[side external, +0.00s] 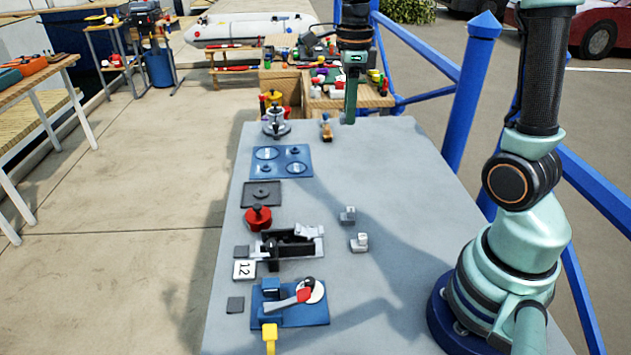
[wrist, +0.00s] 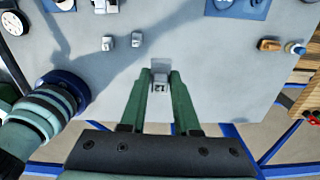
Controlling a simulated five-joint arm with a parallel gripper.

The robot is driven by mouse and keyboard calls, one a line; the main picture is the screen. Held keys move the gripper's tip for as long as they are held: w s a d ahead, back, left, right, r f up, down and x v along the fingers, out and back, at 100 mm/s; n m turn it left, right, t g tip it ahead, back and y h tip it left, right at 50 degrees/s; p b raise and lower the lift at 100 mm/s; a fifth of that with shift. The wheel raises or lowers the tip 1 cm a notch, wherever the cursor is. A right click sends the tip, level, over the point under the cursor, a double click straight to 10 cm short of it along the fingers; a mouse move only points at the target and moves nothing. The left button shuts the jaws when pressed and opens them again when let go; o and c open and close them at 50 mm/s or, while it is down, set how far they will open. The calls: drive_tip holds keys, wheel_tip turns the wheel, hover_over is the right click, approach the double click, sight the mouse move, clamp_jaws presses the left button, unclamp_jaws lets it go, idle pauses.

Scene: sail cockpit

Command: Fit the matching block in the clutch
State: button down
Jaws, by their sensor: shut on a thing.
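My gripper (side external: 349,115) is at the far end of the grey table, far from the clutch. In the wrist view, its green fingers (wrist: 160,88) are shut on a small grey block (wrist: 161,78) marked 12. The block is hard to make out in the side view. The black device with a light grey lever (side external: 290,243), which looks like the clutch, sits at the table's left side, with a white card (side external: 244,269) reading 12 beside it. Two other small grey blocks (side external: 348,215) (side external: 359,242) stand on the table to its right.
A blue base with a red-and-white lever (side external: 318,318) sits in front of the clutch. Behind it are a red knob (side external: 258,217), a dark square plate (side external: 250,195) and a blue plate (side external: 300,167). The table's right middle is clear. A blue railing (side external: 468,90) runs beyond the right edge.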

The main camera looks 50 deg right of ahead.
drive_tip(key=shift+r, duration=0.55)
drive_tip(key=shift+n, duration=0.7)
drive_tip(key=shift+w+a+f, duration=0.2)
drive_tip(key=shift+a+f, duration=2.75)
drive_tip(key=shift+a, duration=0.45)
drive_tip(key=shift+w+a+f, duration=0.2)
drive_tip(key=shift+a+f, duration=2.75)
drive_tip(key=shift+a, duration=0.4)
drive_tip(key=shift+w+a+f, duration=0.2)
drive_tip(key=shift+a+f, duration=2.75)
drive_tip(key=shift+a, duration=0.45)
drive_tip(key=shift+f, duration=0.85)
drive_tip(key=shift+r, duration=0.25)
drive_tip(key=shift+r, duration=0.3)
